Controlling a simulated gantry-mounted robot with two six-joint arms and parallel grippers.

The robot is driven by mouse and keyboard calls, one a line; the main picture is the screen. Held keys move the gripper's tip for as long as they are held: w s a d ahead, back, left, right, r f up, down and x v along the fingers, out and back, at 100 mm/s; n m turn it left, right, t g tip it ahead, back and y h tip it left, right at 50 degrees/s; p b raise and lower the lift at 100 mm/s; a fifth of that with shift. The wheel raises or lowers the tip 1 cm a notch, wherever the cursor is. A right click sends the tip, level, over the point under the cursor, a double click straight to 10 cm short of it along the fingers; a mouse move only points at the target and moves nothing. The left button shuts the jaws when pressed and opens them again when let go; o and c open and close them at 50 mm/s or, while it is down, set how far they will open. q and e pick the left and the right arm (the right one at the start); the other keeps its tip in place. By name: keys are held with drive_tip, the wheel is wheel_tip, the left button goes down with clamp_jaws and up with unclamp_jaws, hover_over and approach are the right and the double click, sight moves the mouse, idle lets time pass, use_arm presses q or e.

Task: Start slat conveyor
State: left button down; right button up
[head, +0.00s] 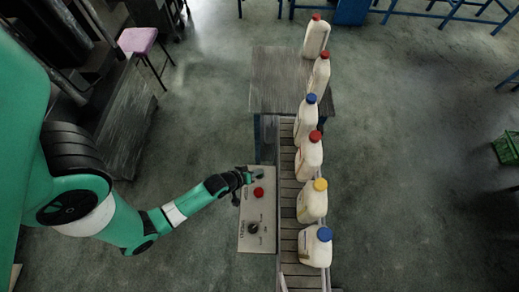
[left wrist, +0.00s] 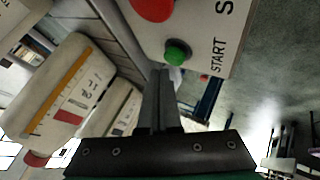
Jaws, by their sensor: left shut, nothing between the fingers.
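The control panel (head: 246,212) is a pale plate beside the slat conveyor (head: 289,190). It carries a red button (head: 258,193) and a black knob (head: 253,228). In the left wrist view a green button (left wrist: 178,52) sits by the word START, with the red button (left wrist: 152,6) next to it. My left gripper (head: 256,174) is over the far end of the panel. Its fingers (left wrist: 160,76) are shut and empty, with the tips close to the green button. I cannot tell whether they touch it. My right gripper is out of view.
Several white bottles (head: 309,158) with red, blue and yellow caps stand in a line along the conveyor and onto a table (head: 268,80) at its far end. A pink-topped stool (head: 137,40) stands at the upper left. A green crate (head: 507,148) is at the right edge.

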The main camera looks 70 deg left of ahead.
use_arm(q)
drive_tip(key=shift+f, duration=0.15)
drive_tip(key=shift+f+b, duration=0.3)
